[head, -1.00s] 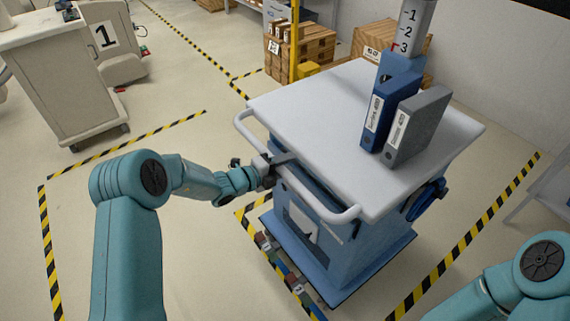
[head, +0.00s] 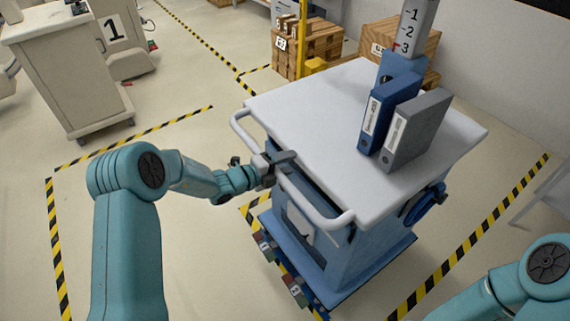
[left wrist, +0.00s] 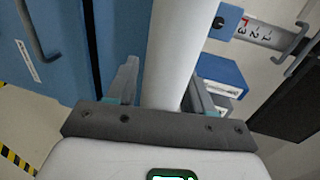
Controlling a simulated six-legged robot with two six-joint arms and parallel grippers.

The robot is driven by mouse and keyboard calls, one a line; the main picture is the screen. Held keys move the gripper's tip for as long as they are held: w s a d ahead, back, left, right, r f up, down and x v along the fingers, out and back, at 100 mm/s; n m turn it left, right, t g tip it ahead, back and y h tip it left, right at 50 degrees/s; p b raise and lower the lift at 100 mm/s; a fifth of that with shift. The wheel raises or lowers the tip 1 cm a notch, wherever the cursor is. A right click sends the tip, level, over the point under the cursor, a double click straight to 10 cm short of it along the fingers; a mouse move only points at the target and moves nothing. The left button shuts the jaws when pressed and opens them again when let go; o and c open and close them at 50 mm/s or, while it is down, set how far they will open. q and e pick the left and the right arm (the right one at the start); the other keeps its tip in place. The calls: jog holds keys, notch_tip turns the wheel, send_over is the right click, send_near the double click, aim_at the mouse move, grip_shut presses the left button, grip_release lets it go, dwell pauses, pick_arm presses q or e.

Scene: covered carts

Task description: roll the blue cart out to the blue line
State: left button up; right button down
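The blue cart (head: 345,245) stands right of centre in the head view, with a pale grey top (head: 310,120) and a white bar handle (head: 308,206) along its near left side. My left gripper (head: 283,162) is at this handle. In the left wrist view the handle bar (left wrist: 172,45) runs between the two fingers of my left gripper (left wrist: 165,75), which are closed about it. A blue binder (head: 376,125) and a grey binder (head: 415,130) stand upright on the top. My right gripper is out of view; only part of that arm shows lower right. I cannot make out a blue line.
Yellow-black tape (head: 135,139) marks the floor. Small coloured blocks (head: 291,288) lie along the cart's near lower edge. Wooden crates (head: 305,50) stand behind. The floor left of the cart looks clear.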

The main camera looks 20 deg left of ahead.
pick_arm(q)
jog(key=b+v, duration=0.2)
jog(key=v, duration=1.4)
jog(key=shift+s, duration=0.25)
